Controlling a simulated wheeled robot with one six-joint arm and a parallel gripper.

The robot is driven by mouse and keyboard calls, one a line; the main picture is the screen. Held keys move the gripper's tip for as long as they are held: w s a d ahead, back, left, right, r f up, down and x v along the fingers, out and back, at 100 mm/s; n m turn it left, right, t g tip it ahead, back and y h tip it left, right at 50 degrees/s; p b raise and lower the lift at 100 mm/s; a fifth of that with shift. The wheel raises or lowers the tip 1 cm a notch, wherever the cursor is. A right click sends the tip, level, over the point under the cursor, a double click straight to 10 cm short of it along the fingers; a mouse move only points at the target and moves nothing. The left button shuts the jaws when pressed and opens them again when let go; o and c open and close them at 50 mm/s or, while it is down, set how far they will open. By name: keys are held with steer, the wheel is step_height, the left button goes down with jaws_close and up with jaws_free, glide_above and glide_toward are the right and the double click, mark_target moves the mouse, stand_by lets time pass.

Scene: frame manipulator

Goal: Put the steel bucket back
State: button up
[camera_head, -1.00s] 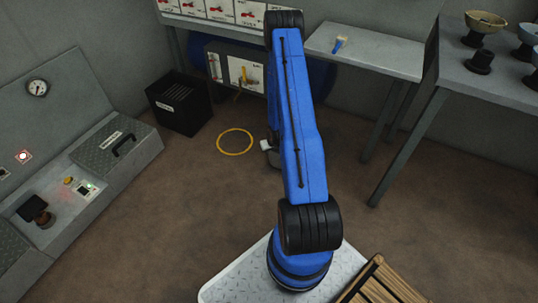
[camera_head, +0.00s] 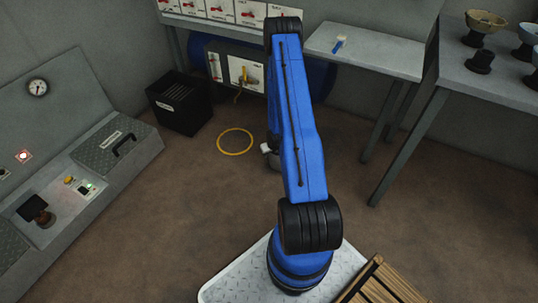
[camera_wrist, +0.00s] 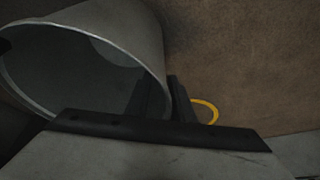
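The grey steel bucket (camera_wrist: 135,35) fills the upper left of the wrist view, its open mouth facing the camera. My gripper (camera_wrist: 168,100) has one dark finger inside the bucket and the other outside, close together on its wall at the rim. In the head view the bucket (camera_head: 274,162) is mostly hidden behind my blue arm, low over or on the floor; I cannot tell which. A yellow ring (camera_head: 235,153) is marked on the brown floor just left of it. The ring also shows partly in the wrist view (camera_wrist: 212,108), beyond the fingers.
A black crate (camera_head: 180,105) stands on the floor at the back left. A grey console (camera_head: 110,150) lines the left wall. A bench (camera_head: 370,52) and a table with bowls (camera_head: 500,80) stand at the right. Floor around the ring is clear.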

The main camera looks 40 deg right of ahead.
steer(key=v, duration=1.2)
steer(key=shift+r, duration=0.2)
steer(key=w+a+r, duration=0.1)
steer(key=a+r, duration=0.2)
steer(key=r, duration=0.7)
steer(key=w+a+r, duration=0.2)
steer(key=a+r, duration=0.1)
steer(key=r, duration=0.7)
steer(key=s+a+r+n+h, duration=0.1)
steer(key=s+a+r, duration=0.1)
steer(key=a+r, duration=0.45)
steer(key=s+a+r, duration=0.2)
steer(key=a+r, duration=0.1)
steer(key=r, duration=0.7)
steer(key=s+a+r+n, duration=0.1)
steer(key=s+a+r, duration=0.9)
steer(key=s+r, duration=0.15)
steer(key=s+a+r+y, duration=0.1)
steer(key=s+a+r, duration=0.2)
steer(key=s, duration=0.5)
steer(key=s+a+r+n+y, duration=0.1)
steer(key=s+a+r, duration=0.2)
steer(key=s, duration=0.5)
steer(key=shift+a+t, duration=0.3)
steer(key=shift+a, duration=0.5)
